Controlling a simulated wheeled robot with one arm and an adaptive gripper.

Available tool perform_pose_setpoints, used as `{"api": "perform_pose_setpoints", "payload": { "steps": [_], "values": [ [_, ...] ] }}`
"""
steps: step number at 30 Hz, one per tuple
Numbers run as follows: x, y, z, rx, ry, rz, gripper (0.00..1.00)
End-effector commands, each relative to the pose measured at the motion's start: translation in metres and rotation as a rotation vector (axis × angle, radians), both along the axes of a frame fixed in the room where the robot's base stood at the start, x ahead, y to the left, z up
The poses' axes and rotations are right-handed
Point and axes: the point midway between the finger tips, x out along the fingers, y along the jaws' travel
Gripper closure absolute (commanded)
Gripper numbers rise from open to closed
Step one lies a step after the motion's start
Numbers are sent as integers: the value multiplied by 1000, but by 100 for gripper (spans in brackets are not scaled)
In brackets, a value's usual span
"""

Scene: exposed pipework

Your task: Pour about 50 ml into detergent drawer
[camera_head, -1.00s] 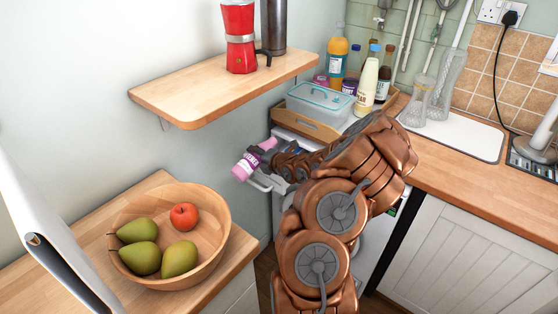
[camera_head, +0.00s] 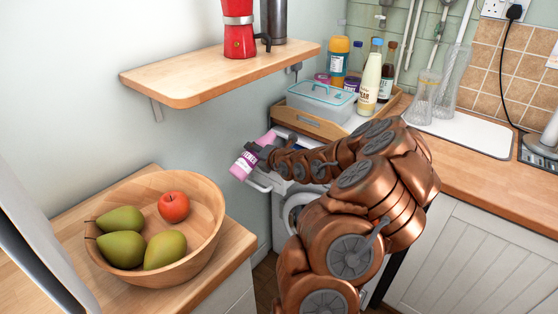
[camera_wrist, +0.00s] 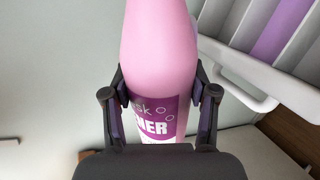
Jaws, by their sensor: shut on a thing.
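My gripper (camera_head: 252,156) is shut on a pink bottle (camera_head: 239,171) with a purple and white label. In the wrist view the bottle (camera_wrist: 160,50) stands between the two dark fingers (camera_wrist: 160,100), with part of its label showing. The bottle's mouth is out of view there. The detergent drawer (camera_head: 260,186) is pulled out of the white washing machine under the counter. In the wrist view the drawer (camera_wrist: 240,92) lies to the right of the bottle, with pale compartments and a purple strip. I see no liquid flowing.
A wooden shelf (camera_head: 200,82) with a red moka pot (camera_head: 238,35) hangs above the gripper. A wooden tray (camera_head: 305,122) with a lidded box and several bottles stands behind my arm. A fruit bowl (camera_head: 205,232) sits at the lower left.

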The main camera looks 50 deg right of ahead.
Motion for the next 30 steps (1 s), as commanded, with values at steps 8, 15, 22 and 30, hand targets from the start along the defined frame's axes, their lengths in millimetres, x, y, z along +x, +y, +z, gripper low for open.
{"api": "perform_pose_setpoints", "payload": {
  "steps": [8, 15, 22, 30],
  "values": [
    [0, 0, 0, -13, -1, -1, 91],
    [0, 0, -3, -35, -1, 0, 91],
    [0, -1, -3, -73, -1, 1, 91],
    [0, -2, -1, -121, -3, 0, 91]
  ]
}}
